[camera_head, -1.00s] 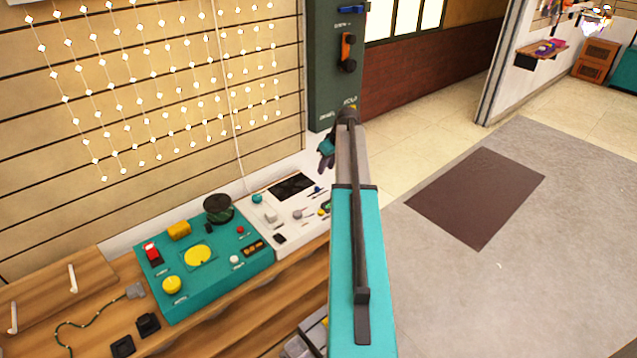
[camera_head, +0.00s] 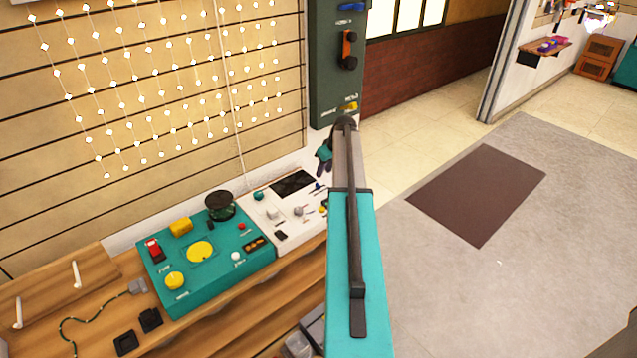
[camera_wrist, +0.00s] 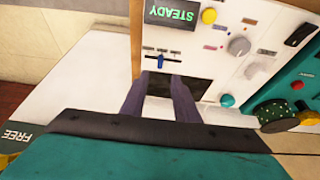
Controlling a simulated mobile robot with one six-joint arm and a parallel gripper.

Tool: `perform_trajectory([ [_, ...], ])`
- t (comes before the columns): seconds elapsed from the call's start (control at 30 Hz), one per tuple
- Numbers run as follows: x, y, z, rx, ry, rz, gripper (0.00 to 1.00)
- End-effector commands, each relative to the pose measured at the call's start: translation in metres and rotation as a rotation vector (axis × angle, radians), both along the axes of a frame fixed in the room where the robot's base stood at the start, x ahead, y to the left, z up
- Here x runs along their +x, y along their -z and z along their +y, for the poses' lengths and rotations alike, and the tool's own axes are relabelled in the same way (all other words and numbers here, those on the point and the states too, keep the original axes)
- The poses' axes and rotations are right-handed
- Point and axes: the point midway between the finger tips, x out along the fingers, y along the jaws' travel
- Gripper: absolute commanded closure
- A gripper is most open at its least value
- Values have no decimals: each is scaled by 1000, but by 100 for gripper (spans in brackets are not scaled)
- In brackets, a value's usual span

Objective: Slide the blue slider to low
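A small blue slider (camera_wrist: 161,62) sits on a short track on the white panel (camera_wrist: 217,62) in the wrist view, left of the track's middle. My gripper (camera_wrist: 159,80) is open, its two dark fingers apart and empty. In that picture the fingertips are just below the slider; I cannot tell whether they touch the panel. In the head view my gripper (camera_head: 325,156) is partly hidden behind my arm, above the right end of the white panel (camera_head: 262,215). Another blue piece (camera_head: 351,6) is at the top of the dark green upright panel. I cannot read any "low" label.
A green screen (camera_wrist: 171,14) reading STEADY lies beyond the slider. A grey knob (camera_wrist: 238,46) and a yellow knob (camera_wrist: 209,16) are to its right. A teal console (camera_head: 215,268) adjoins the white panel. The dark green upright panel (camera_head: 330,60) stands close behind my gripper.

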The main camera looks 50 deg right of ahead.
Motion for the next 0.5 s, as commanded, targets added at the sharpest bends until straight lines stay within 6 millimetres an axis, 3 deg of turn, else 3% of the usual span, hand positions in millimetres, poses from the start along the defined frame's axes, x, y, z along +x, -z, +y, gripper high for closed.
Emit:
perform_trajectory([
  [0.5,26,62,-4,2,1,2,72],
])
